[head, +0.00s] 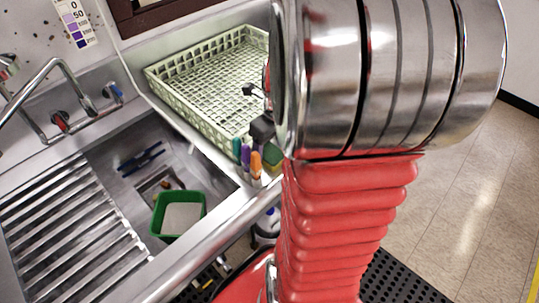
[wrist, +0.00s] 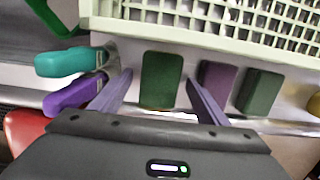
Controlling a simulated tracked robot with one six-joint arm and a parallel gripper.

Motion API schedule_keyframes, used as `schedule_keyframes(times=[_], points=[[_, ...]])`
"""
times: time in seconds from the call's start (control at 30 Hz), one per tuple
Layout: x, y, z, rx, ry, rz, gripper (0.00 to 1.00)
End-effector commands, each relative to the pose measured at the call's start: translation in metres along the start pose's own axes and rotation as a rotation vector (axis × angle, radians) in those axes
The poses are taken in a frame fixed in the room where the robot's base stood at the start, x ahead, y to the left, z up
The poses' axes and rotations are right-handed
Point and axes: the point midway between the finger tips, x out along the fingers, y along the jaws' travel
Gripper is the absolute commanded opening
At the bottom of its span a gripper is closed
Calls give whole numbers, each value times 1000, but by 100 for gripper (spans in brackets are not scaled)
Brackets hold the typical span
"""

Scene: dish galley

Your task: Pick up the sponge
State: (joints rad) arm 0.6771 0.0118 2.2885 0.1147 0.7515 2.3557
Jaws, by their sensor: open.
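A dark green block, which looks like the sponge (wrist: 161,80), lies on the pale ledge in the wrist view. My gripper (wrist: 157,77) is open, with one finger to the left of this block and one to its right. A gap shows on both sides, and I cannot tell whether the fingertips are down at its height. In the head view a green and yellow sponge (head: 273,158) shows beside my arm, partly hidden by it.
Right of the gripper are a purple block (wrist: 217,84) and another dark green block (wrist: 258,92). Left are teal (wrist: 62,62) and purple (wrist: 75,95) handles. A pale green rack (head: 160,82) borders the ledge. The sink holds a green tub (head: 157,217).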

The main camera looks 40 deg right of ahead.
Motion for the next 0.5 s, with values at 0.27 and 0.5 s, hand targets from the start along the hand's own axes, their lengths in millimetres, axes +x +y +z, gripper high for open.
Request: schedule_keyframes(times=[0.27, 0.5], points=[[1, 0, 0, 0, 0, 0, 69], [1, 0, 0, 0, 1, 1, 58]])
